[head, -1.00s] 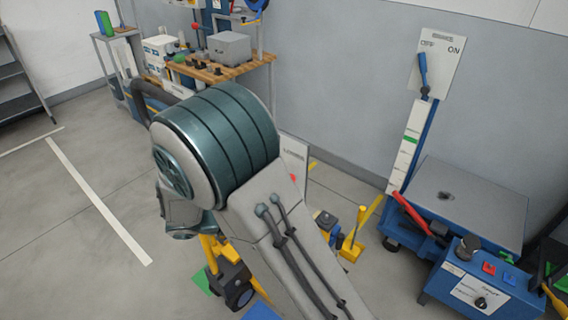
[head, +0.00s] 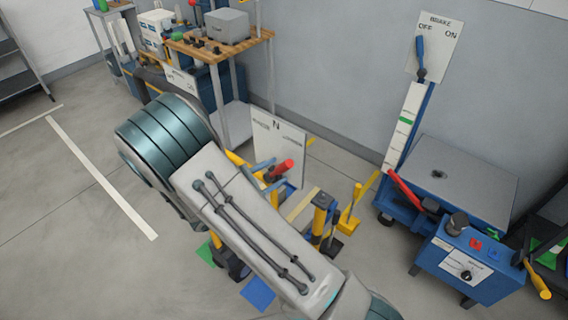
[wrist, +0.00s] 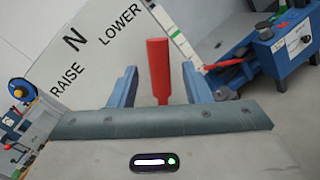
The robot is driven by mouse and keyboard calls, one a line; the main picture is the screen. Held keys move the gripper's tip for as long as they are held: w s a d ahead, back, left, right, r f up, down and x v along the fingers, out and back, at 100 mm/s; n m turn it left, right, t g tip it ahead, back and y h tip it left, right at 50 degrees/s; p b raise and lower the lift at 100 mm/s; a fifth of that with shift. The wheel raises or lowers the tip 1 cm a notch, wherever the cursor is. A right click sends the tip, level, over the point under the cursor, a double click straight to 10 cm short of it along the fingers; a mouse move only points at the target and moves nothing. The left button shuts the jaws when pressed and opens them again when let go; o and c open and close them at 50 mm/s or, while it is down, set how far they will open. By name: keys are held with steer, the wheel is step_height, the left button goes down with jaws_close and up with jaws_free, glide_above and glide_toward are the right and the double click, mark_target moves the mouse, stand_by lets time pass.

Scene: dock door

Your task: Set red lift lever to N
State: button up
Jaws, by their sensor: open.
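The red lift lever (head: 283,168) stands in front of a white plate (head: 268,150) marked RAISE, N and LOWER. In the wrist view the lever's red grip (wrist: 158,70) is upright in the picture, right of the LOWER lettering; its exact setting is hard to tell. The plate (wrist: 100,55) fills the upper left there. My gripper (wrist: 160,86) is open, with one blue finger on each side of the red grip and a visible gap on both sides. In the head view my gripper (head: 270,174) is at the lever. The lever's lower end is hidden.
A blue lift cart (head: 465,175) with another red handle (head: 405,192) stands to the right. A BRAKE panel (head: 433,50) is on the wall. A yellow pedal post (head: 350,205) stands near the lever. A wooden-topped bench (head: 215,55) is behind. Floor at left is clear.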

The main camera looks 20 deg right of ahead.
mark_target(281, 169)
steer(key=shift+p+x, duration=0.3)
steer(key=shift+x, duration=1.8)
jaws_close()
steer(key=shift+a, duration=0.15)
